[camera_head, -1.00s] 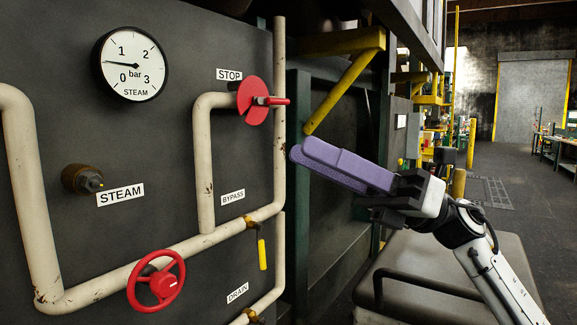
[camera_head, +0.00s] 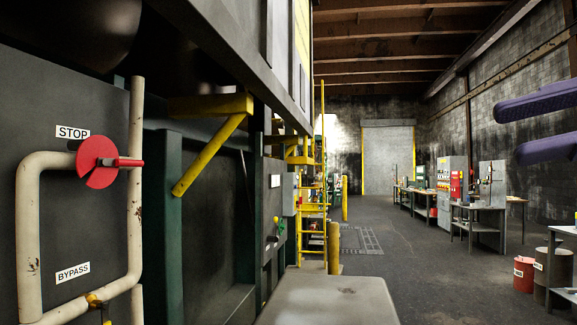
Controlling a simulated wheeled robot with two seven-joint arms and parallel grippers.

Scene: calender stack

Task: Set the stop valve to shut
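The stop valve (camera_head: 98,161) is a red round plate with a notch and a short red bar that points right. It sits at the left on the cream pipe, beside the STOP label (camera_head: 73,132). My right gripper (camera_head: 508,131) shows at the right edge as two purple fingers with a clear gap between them. It is open, nothing shows between the fingers, and it is far to the right of the valve in the picture. The rest of that arm is out of frame. My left gripper is not in view.
Cream pipes (camera_head: 135,205) run along the dark panel, with a BYPASS label (camera_head: 73,272) below. A yellow slanted brace (camera_head: 208,155) juts out right of the valve. A grey flat-topped block (camera_head: 328,300) stands at bottom centre. Open floor (camera_head: 415,270) lies to its right.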

